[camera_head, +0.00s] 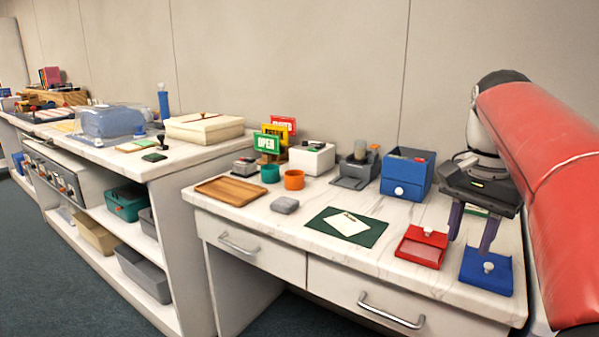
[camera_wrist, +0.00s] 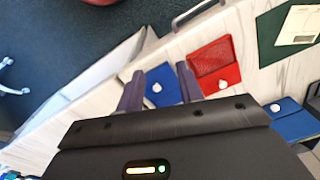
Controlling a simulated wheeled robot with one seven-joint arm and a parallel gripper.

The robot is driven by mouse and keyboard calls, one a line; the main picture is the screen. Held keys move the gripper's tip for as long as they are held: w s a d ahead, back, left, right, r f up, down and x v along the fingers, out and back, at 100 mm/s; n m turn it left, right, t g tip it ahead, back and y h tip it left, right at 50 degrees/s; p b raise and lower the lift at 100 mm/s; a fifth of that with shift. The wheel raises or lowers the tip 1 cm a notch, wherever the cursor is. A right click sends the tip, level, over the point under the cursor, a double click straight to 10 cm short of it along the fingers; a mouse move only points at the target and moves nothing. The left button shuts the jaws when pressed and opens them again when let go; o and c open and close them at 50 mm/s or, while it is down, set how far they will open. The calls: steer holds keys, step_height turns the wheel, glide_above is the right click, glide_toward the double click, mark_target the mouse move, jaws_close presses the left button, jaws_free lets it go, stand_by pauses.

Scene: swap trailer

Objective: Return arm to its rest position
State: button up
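My gripper (camera_head: 470,246) hangs fingers-down over the right end of the marble-topped counter (camera_head: 390,285). Its two dark fingers are apart with nothing held between them. A flat blue panel with a white knob (camera_head: 487,283) lies on the counter just below and in front of the fingers. In the wrist view, my gripper (camera_wrist: 160,70) shows its fingers on either side of that blue panel (camera_wrist: 168,76). My red arm fills the right edge of the head view and hides the counter's far right part.
A red panel (camera_head: 421,252) with a white knob lies left of the gripper. A blue box (camera_head: 419,159) stands behind it. A dark green mat (camera_head: 372,236) holds a white card. A wooden tray (camera_head: 232,192), cups (camera_head: 294,179) and signs (camera_head: 267,142) are further left. The wall is behind.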

steer(key=s+a+f+n+t, duration=0.2)
steer(key=s+a+f+n, duration=0.3)
steer(key=s+f, duration=0.2)
steer(key=s+a+f+n+t, duration=0.3)
steer(key=s+a+f+n, duration=0.2)
steer(key=f, duration=0.5)
steer(key=shift+s+a+f, duration=0.3)
steer(key=shift+s+a, duration=0.45)
steer(key=shift+s, duration=0.15)
stand_by(0.7)
